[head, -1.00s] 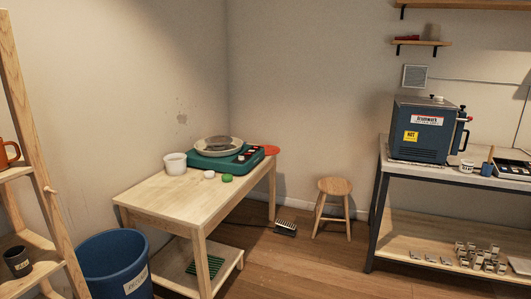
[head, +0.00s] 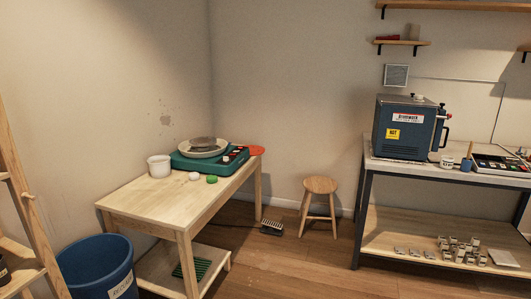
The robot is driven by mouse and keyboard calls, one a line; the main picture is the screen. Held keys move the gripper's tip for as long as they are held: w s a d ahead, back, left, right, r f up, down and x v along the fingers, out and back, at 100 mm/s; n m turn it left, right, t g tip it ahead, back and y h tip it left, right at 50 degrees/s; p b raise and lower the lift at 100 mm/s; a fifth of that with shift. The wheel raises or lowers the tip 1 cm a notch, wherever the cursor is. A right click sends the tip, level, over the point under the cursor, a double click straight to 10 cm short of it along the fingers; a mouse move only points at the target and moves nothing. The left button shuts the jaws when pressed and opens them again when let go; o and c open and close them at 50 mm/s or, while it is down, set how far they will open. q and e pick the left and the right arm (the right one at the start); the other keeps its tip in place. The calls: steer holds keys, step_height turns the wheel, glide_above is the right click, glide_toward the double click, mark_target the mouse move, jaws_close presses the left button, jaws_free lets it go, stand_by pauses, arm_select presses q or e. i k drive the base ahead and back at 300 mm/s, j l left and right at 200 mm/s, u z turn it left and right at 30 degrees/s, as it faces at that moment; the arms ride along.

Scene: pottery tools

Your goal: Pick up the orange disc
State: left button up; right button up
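Neither of my grippers shows in the head view.
A white pot (head: 159,166) and small white and green lumps stand by the wheel. A blue bin (head: 96,267) is left of the table. A stool (head: 319,186) and a brush (head: 271,228) are to its right. A kiln (head: 405,128) stands on the metal-framed bench. Floor between is open.

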mark_target(254, 150)
steer(key=i+z, duration=0.25)
steer(key=i, duration=3.1)
steer(key=i+z, duration=0.1)
steer(key=i, duration=0.6)
steer(key=i+j+z, duration=0.1)
steer(key=i, duration=0.55)
